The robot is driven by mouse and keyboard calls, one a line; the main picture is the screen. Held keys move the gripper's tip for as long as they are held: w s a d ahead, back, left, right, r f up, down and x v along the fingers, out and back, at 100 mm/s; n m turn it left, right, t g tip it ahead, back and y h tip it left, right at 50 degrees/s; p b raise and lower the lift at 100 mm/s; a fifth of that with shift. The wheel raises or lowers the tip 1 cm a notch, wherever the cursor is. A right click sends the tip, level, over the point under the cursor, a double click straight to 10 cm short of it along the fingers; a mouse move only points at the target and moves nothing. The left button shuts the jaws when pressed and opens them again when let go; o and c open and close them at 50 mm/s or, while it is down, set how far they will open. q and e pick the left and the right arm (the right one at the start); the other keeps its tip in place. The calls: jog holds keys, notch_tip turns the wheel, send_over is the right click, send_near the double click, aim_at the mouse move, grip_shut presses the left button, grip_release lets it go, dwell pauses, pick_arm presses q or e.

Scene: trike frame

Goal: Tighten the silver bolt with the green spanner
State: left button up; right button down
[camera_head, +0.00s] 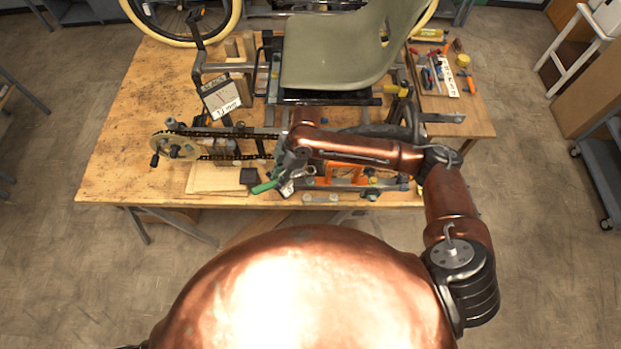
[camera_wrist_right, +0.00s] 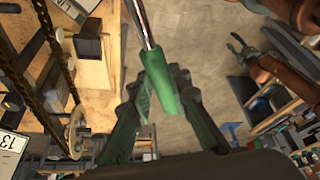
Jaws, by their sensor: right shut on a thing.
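My right gripper (camera_head: 284,184) is over the front edge of the workbench, below the seat of the trike frame. It is shut on the green spanner (camera_head: 264,187), whose green handle sticks out to the left. In the right wrist view, the handle of the spanner (camera_wrist_right: 160,80) is between the fingers and its silver shaft runs up out of the picture. The spanner's head is out of that view. I cannot make out the silver bolt. A dark claw beside copper links in the right wrist view looks like my left gripper (camera_wrist_right: 240,46); its jaws are too small to judge.
The trike frame with its grey-green seat (camera_head: 335,50) covers the middle of the wooden workbench (camera_head: 120,120). A chainring (camera_head: 175,145) with a chain is at the left. Several tools lie by a yellow tape roll (camera_head: 463,60) at the right. The bench's front left corner is bare.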

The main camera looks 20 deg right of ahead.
jog(key=shift+a, duration=0.1)
jog(key=shift+s+a+r, duration=0.1)
jog(key=shift+a+r, duration=0.4)
jog(key=shift+a, duration=0.3)
jog(key=shift+s+a+r, duration=0.15)
jog(key=shift+a+r, duration=0.35)
jog(key=shift+a, duration=0.3)
jog(key=shift+s+a+r, duration=0.1)
jog(key=shift+a+r, duration=0.4)
jog(key=shift+a, duration=0.3)
